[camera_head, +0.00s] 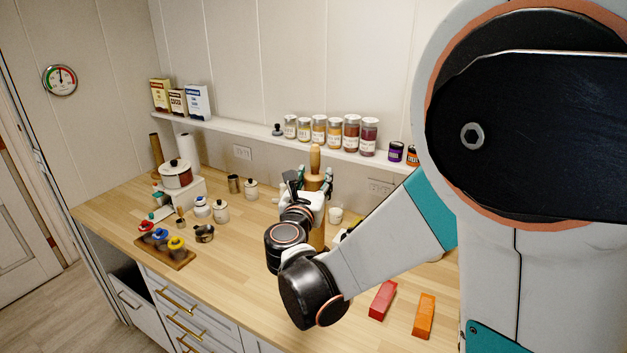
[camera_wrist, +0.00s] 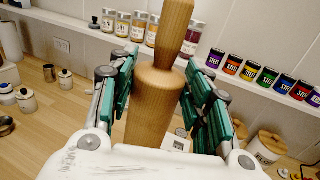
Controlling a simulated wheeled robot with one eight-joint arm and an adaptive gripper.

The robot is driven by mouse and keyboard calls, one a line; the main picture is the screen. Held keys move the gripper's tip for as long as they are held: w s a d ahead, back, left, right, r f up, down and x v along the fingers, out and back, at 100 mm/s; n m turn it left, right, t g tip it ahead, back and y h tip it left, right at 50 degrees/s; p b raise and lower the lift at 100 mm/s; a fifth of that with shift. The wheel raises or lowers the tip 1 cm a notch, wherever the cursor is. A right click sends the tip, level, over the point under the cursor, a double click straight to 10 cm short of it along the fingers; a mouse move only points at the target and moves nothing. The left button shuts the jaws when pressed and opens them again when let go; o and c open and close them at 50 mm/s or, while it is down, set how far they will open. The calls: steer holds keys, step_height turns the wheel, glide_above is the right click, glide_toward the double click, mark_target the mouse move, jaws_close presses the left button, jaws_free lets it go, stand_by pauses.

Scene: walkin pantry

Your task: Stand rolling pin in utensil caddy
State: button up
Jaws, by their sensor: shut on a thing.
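The wooden rolling pin (camera_head: 315,158) is upright in the head view, one handle at the top. In the wrist view its barrel (camera_wrist: 153,105) stands between the green-padded fingers. My gripper (camera_head: 316,185) is shut on the pin; it also shows in the wrist view (camera_wrist: 160,85). The pin's lower end is mostly hidden by my arm, so I cannot tell whether it touches the counter or sits in something. I cannot pick out the utensil caddy for certain; a small dark metal cup (camera_head: 235,183) stands to the left of the gripper.
The wooden counter (camera_head: 262,225) has free room left of my arm. White canisters (camera_head: 221,211), a pot (camera_head: 176,175) and a board with coloured pieces (camera_head: 165,250) stand left. Red (camera_head: 382,300) and orange (camera_head: 424,316) blocks lie right. Spice jars (camera_head: 335,133) line the shelf behind.

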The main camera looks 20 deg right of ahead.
steer(key=shift+f+b, duration=1.75)
steer(key=shift+f, duration=0.35)
steer(key=o, duration=1.6)
